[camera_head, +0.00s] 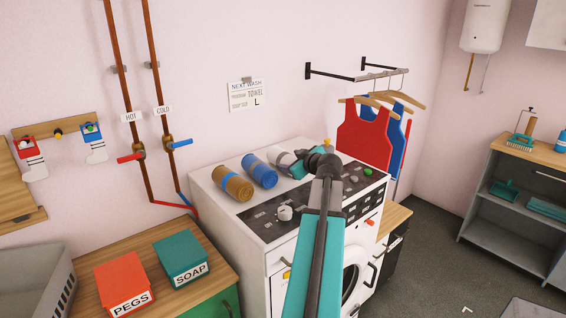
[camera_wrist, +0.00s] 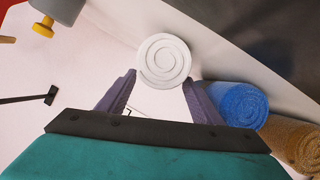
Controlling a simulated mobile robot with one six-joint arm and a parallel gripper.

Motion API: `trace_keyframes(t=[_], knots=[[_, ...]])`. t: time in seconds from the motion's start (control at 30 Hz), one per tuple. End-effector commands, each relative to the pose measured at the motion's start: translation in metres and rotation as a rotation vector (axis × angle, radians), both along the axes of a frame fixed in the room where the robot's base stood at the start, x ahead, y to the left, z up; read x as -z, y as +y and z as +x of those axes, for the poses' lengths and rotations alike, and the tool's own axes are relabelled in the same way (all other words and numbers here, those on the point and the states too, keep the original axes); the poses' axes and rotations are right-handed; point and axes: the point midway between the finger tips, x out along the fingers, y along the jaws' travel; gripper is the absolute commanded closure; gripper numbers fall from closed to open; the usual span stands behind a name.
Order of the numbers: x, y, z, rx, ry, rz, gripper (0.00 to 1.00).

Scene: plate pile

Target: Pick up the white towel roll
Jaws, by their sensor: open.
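The white towel roll (camera_wrist: 163,62) shows its spiral end in the wrist view, just beyond the fingertips and roughly centred between them. In the head view the white towel roll (camera_head: 283,158) lies on top of the white washing machine (camera_head: 207,184), to the right of the blue roll, partly hidden by my gripper. My gripper (camera_wrist: 160,88) is open, with its two purple fingers apart and nothing between them. In the head view my arm reaches over the machine's front panel, and its wrist hides the fingers.
A blue towel roll (camera_head: 259,170) and a brown one (camera_head: 232,184) lie left of the white roll. A grey knob with a yellow end (camera_wrist: 42,24) is at the wrist view's upper left.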

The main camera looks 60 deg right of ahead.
Motion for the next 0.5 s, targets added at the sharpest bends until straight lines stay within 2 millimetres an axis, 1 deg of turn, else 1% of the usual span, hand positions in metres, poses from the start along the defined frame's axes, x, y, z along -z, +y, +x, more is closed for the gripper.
trace_keyframes(t=[0.27, 0.5], knots=[[0.0001, 0.0002, 0.0004, 0.000, 0.000, 0.000, 0.40], [0.0028, -0.0061, 0.0093, 0.000, 0.000, -0.001, 0.40]])
